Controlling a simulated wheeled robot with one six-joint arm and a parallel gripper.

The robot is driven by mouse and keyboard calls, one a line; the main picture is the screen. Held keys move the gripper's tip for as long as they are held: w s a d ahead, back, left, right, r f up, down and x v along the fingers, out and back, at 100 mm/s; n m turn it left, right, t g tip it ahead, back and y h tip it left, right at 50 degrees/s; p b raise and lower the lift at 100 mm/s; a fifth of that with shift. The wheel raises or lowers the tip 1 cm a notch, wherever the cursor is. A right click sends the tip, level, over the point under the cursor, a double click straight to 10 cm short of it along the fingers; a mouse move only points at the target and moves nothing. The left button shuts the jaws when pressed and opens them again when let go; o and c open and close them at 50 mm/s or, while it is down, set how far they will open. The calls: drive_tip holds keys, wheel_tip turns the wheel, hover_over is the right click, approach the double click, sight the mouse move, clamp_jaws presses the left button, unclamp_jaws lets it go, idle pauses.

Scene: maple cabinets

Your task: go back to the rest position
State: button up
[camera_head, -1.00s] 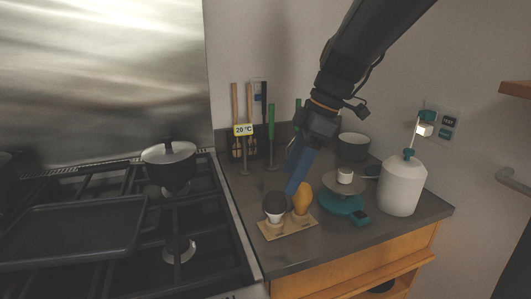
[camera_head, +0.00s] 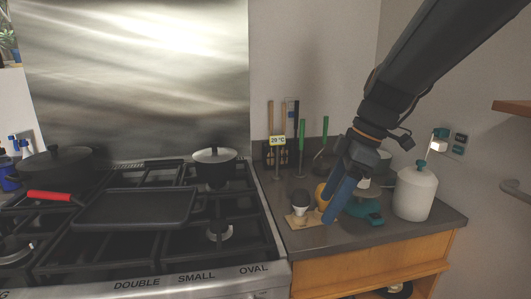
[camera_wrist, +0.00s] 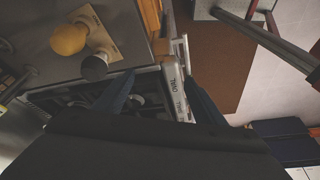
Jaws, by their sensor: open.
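My gripper (camera_head: 335,203) has blue fingers and is above the grey counter in the head view, in front of the scale and the yellow item. In the wrist view its two dark fingers (camera_wrist: 157,92) stand apart with nothing between them. A small wooden board (camera_head: 305,219) lies on the counter, bearing a dark-topped white cup-like item (camera_head: 299,203) and a yellow rounded item (camera_head: 320,193). Both also show in the wrist view, the yellow one (camera_wrist: 68,39) and the dark-topped one (camera_wrist: 94,68), to the left of the fingers.
A teal scale (camera_head: 366,212) and a white canister (camera_head: 414,194) stand right of my gripper. The stove (camera_head: 220,262) at left holds a lidded pot (camera_head: 215,168), a griddle (camera_head: 135,207) and a red-handled pan (camera_head: 55,165).

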drive_tip(key=s+d+f+m+h, duration=0.2)
drive_tip(key=s+f+m, duration=0.3)
drive_tip(key=f+m, duration=0.3)
drive_tip(key=s+d+f+m+h, duration=0.2)
drive_tip(key=s+d+f+m, duration=0.1)
drive_tip(key=s+f+m, duration=0.3)
wheel_tip(320, 180, down, 2)
drive_tip(key=shift+f+m, duration=0.15)
drive_tip(key=shift+m, duration=0.75)
drive_tip(key=shift+d, duration=0.1)
